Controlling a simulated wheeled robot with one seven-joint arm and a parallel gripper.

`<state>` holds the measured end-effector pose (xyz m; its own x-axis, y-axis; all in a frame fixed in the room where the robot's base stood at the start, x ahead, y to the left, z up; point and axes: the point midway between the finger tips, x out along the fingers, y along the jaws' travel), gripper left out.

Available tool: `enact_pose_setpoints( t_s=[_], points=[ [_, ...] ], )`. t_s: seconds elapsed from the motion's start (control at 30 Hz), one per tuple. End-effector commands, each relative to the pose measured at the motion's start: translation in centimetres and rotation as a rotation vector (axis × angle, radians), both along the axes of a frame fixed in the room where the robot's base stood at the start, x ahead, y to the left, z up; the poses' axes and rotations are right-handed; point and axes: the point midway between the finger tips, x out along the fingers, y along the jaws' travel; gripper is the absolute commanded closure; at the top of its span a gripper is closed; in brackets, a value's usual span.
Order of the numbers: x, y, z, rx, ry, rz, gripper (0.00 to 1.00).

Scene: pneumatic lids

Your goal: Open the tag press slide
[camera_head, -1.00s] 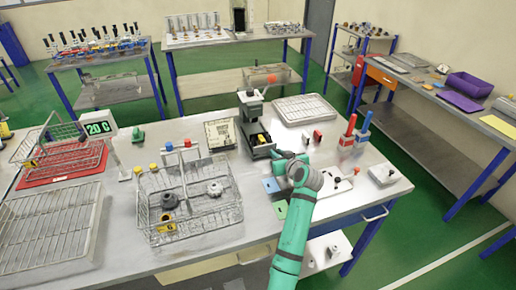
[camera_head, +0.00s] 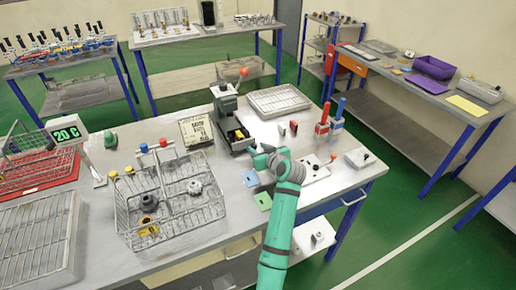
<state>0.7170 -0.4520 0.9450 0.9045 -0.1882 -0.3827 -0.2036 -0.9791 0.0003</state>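The likely tag press (camera_head: 225,112) is a dark grey-green upright device at the middle of the workbench, with a red ball knob (camera_head: 243,72) at its upper right. Its low base runs toward me and holds something yellow (camera_head: 239,133). I cannot tell how far any slide is out. My gripper (camera_head: 259,161) is just in front of and slightly right of the press base, low over the bench. My green arm and wrist partly hide it. I cannot tell whether it touches the press or whether its fingers are apart.
A wire basket (camera_head: 170,203) with grey parts stands left of my arm. Red (camera_head: 322,120) and blue (camera_head: 338,112) handled tools and a white plate (camera_head: 315,170) are to the right.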

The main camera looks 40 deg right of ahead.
Motion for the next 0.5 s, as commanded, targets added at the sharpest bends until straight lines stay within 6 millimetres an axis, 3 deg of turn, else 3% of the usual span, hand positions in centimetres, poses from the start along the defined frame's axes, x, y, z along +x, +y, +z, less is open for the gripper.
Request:
enact_pose_setpoints(
  t_s=[0.5],
  points=[
    [-7.8, 1.3, 3.3, -0.001, 0.000, -0.006, 0.63]
  ],
)
